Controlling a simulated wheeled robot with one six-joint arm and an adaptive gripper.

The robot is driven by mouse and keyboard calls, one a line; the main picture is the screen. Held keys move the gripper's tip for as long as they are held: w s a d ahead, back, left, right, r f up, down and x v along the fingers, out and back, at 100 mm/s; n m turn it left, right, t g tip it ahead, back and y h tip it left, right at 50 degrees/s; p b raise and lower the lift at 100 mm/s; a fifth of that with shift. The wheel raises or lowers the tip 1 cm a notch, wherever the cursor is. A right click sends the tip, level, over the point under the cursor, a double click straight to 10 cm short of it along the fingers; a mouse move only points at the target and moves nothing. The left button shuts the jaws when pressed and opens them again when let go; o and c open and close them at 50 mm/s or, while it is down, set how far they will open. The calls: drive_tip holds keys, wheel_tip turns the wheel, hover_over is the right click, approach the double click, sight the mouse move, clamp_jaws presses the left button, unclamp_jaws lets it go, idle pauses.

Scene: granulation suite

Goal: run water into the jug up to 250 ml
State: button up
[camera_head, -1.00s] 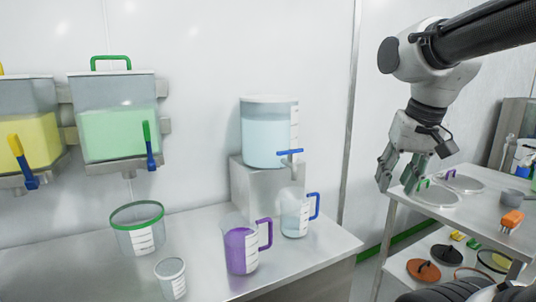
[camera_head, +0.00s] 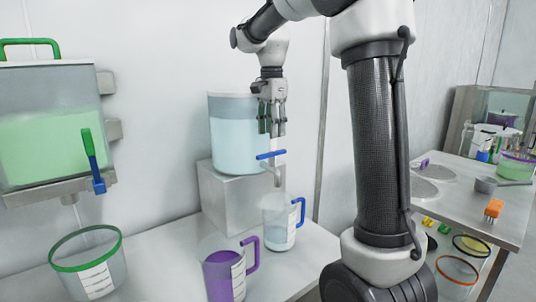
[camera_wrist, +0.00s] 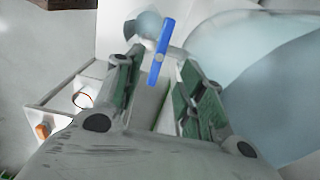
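The clear jug with a blue handle (camera_head: 278,226) stands upright on the bench below the spout of the water tank (camera_head: 235,140). Pale blue shows in its lower part; the scale marks are too small to read. The tap has a blue lever (camera_head: 270,155), lying crosswise in the head view. My gripper (camera_head: 272,134) points down just above the lever, apart from it. In the wrist view my gripper (camera_wrist: 162,95) is open and empty, and the blue lever (camera_wrist: 160,52) lies ahead between its fingers. I cannot tell whether water is running.
A purple-filled jug (camera_head: 222,272) stands close to the left of the blue-handled jug. A green-rimmed bucket (camera_head: 88,262) stands further left, below a green-filled tank (camera_head: 50,130). The tank rests on a metal block (camera_head: 222,200). A steel trolley (camera_head: 465,205) stands at the right.

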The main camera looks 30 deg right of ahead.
sight(272, 152)
wheel_tip(272, 152, down, 8)
drive_tip(key=shift+f, duration=0.25)
clamp_jaws()
